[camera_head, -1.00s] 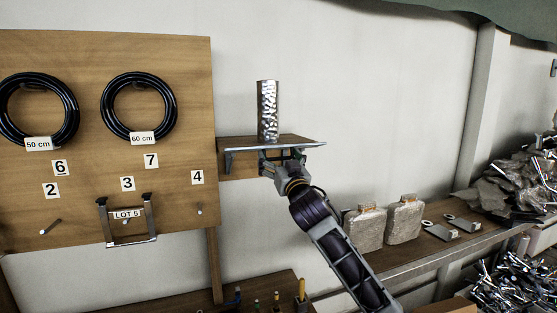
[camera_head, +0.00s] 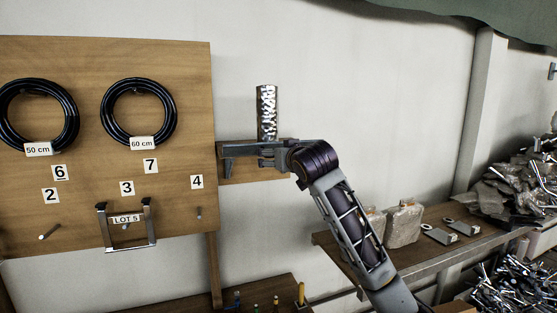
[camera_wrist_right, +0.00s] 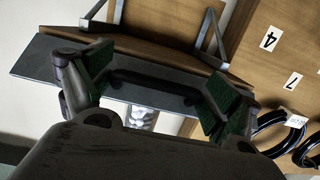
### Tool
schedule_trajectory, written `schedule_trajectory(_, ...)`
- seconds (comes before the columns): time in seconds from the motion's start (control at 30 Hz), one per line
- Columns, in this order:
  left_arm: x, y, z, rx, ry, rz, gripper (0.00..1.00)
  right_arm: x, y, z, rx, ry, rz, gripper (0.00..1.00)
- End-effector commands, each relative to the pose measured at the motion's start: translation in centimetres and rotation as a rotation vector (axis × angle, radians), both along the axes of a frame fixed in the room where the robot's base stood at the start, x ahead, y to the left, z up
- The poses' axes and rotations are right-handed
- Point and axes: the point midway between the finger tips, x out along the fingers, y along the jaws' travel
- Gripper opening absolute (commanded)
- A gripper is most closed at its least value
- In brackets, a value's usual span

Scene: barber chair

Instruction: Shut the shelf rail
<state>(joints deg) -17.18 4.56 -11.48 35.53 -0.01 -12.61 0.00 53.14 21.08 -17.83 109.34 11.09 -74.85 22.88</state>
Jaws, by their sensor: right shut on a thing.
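A small shelf (camera_head: 236,149) with grey metal brackets is fixed at the right edge of the wooden board. A shiny dimpled metal cylinder (camera_head: 266,112) stands upright on it. In the right wrist view the shelf (camera_wrist_right: 38,62) lies across the picture, with a dark rail (camera_wrist_right: 155,88) along it. My right gripper (camera_head: 272,158) is at the shelf front, below the cylinder. In the right wrist view its green-padded fingers (camera_wrist_right: 163,80) are spread at the two ends of the rail and shut on it. The finger contact is partly hidden. My left gripper is out of view.
The wooden board (camera_head: 90,75) at left carries coiled black hoses (camera_head: 139,112) and a LOT 5 metal bracket (camera_head: 127,225). A wooden bench (camera_head: 390,255) at right holds a bag-like container (camera_head: 404,224) and metal parts. Scrap heaps lie far right.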

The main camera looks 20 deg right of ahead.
Motion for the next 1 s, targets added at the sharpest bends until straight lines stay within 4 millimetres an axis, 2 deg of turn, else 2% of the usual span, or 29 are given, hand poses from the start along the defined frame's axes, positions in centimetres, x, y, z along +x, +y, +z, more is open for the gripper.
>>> schedule_trajectory(0.13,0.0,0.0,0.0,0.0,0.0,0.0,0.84,0.0,-0.1,0.9,-0.001,0.071,-0.003,0.66)
schedule_trajectory(1.0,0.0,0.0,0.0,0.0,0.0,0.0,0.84,1.0,-0.1,3.0,-0.015,0.501,-0.004,0.66)
